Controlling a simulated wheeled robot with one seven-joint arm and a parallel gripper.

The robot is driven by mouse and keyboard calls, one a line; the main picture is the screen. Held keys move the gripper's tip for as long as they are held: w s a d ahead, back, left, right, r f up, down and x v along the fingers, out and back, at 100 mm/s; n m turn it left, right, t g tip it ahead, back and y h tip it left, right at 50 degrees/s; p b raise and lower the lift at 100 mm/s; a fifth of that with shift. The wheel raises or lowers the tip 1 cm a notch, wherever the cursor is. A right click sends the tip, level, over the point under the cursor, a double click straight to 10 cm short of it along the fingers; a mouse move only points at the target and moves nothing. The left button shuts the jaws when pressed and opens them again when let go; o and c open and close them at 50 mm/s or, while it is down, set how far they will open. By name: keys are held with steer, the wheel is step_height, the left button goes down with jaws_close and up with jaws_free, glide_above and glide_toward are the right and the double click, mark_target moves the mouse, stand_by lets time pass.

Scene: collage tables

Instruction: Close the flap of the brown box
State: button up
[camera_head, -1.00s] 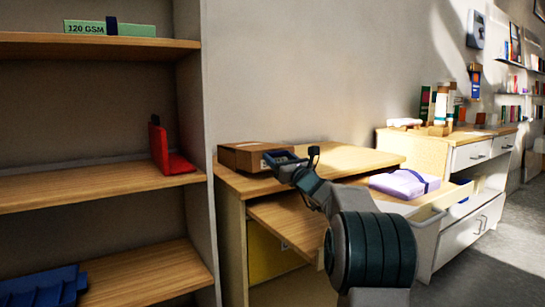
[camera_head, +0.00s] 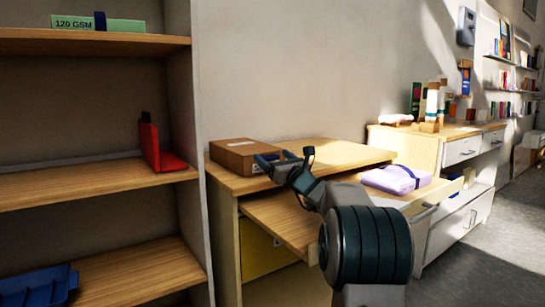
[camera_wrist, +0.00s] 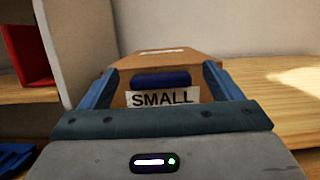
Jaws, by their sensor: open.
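The brown box (camera_head: 232,150) sits on the back left of the wooden desk. In the wrist view the brown box (camera_wrist: 185,62) is straight ahead, with a white "SMALL" label (camera_wrist: 162,98) on its near face and a dark blue bar (camera_wrist: 160,80) just above the label. A pale strip shows on its top. I cannot tell clearly whether its flap is up or down. My gripper (camera_head: 278,160) is at the box's right front side. It is open, with its blue fingers (camera_wrist: 162,84) to either side of the box's near face in the picture; contact cannot be told.
The desk top (camera_head: 345,153) is clear right of the box. A board (camera_head: 285,218) juts out below it. A lilac package (camera_head: 396,179) lies to the right. A shelf unit (camera_head: 95,176) with a red bookend (camera_head: 160,150) stands close on the left.

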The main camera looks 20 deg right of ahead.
steer(key=shift+p+v, duration=0.4)
steer(key=shift+v, duration=2.55)
steer(key=s+a+r+n+g+y+p, duration=0.3)
steer(key=s+a+n+g+p, duration=0.35)
steer(key=a+n+p, duration=0.4)
steer(key=s+a+r+n+g+y+p, duration=0.25)
steer(key=s+a+n+g+p, duration=0.4)
steer(key=a, duration=0.65)
steer(key=s+a+r+n+g+h+p, duration=0.2)
steer(key=s+n+g+h+p, duration=0.15)
steer(key=s+n+p, duration=0.7)
steer(key=s+d+r+n+h+p, duration=0.2)
steer(key=s+n+h+p, duration=0.1)
steer(key=s, duration=0.4)
steer(key=s+d+r+n+g+h+p, duration=0.1)
steer(key=s+d+n+h+p, duration=0.2)
steer(key=s+p, duration=0.2)
steer(key=shift+s+r, duration=0.35)
steer(key=shift+s, duration=0.95)
steer(key=shift+g, duration=0.25)
